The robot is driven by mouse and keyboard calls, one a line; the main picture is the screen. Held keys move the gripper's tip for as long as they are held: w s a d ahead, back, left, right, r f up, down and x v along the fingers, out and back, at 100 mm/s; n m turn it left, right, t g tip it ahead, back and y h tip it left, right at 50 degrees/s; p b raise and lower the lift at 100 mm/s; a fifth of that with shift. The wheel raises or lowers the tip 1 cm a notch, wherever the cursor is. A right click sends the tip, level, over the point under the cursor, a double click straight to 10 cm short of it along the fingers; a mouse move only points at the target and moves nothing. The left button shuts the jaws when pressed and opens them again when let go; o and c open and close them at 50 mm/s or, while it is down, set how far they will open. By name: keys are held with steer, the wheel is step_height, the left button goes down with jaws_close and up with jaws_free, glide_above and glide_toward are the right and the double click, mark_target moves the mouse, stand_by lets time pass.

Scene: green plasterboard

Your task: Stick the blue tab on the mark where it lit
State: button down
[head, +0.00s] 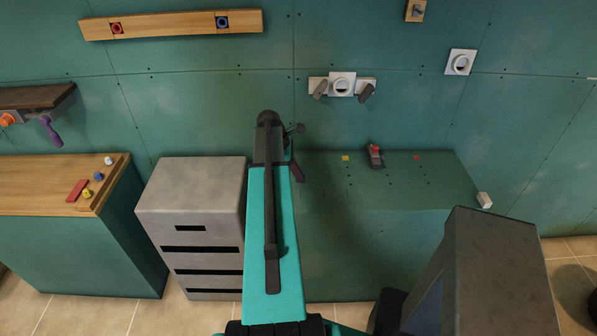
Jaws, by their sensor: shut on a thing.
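My teal arm reaches forward up the middle of the head view. My gripper (297,150) is at its far end, in front of the green wall and left of the green counter's top. It is mostly seen from behind and partly hidden by the arm. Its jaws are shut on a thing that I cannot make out. A small yellow square (345,158) and a small red square (417,157) lie apart on the counter (400,195). I see no blue tab there. No mark is visibly lit.
A dark tool with red (375,155) stands on the counter, a white block (485,200) at its right edge. A grey drawer cabinet (190,190) stands left. Small coloured pieces, one blue (98,176), lie on the wooden bench (35,180). White fittings (342,84) are on the wall.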

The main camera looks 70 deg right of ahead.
steer(key=shift+f+b, duration=0.55)
steer(key=shift+f, duration=1.3)
steer(key=shift+f, duration=0.2)
steer(key=c, duration=1.8)
jaws_free()
steer(key=shift+r, duration=0.2)
steer(key=b+v, duration=0.3)
steer(key=v, duration=1)
steer(key=shift+r+b, duration=0.25)
steer(key=shift+b, duration=0.05)
